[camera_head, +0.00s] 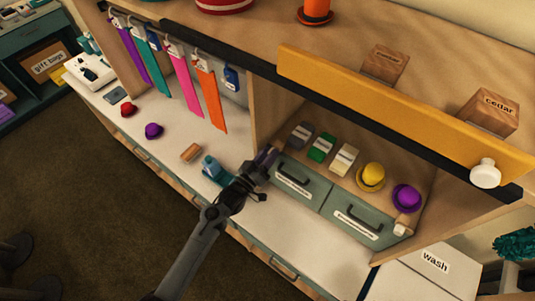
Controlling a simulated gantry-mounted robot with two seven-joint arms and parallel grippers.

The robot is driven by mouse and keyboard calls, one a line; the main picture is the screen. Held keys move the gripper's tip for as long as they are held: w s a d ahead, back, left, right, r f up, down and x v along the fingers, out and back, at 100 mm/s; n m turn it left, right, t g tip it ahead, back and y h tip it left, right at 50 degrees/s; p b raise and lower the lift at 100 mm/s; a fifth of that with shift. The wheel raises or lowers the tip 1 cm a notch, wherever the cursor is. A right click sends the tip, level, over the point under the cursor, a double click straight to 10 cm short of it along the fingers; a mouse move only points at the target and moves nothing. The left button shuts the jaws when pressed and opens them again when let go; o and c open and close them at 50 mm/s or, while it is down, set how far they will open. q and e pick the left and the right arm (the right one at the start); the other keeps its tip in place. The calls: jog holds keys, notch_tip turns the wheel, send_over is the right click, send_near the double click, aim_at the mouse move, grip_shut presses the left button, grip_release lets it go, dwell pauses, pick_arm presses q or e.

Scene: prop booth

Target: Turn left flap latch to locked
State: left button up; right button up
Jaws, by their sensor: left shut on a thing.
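My left gripper (262,164) reaches up to the left front corner of the open cubby, beside the wooden divider. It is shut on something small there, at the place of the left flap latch. The fingers, which look purplish, hide the latch, so I cannot tell how it is turned. A small latch-like piece with a white end (400,229) sits at the cubby's right front corner. My right gripper is not in view.
Two green drawers (300,188) are below the cubby, which holds several labelled blocks, a yellow hat (371,176) and a purple hat (406,197). Ribbons (211,100) hang at the left.

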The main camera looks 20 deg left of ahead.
pick_arm(q)
jog(key=shift+s+d+f, duration=0.15)
jog(key=shift+d+f, duration=0.15)
jog(key=shift+f, duration=0.15)
jog(key=o, duration=0.8)
jog(key=shift+o, duration=0.7)
jog(key=shift+d, duration=0.15)
jog(key=shift+r, duration=0.15)
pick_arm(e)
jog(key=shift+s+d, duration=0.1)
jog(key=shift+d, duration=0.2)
pick_arm(q)
jog(key=shift+a, duration=0.2)
jog(key=b+v, duration=0.1)
jog(key=v, duration=0.9)
jog(key=shift+s+b, duration=0.35)
jog(key=shift+b, duration=0.05)
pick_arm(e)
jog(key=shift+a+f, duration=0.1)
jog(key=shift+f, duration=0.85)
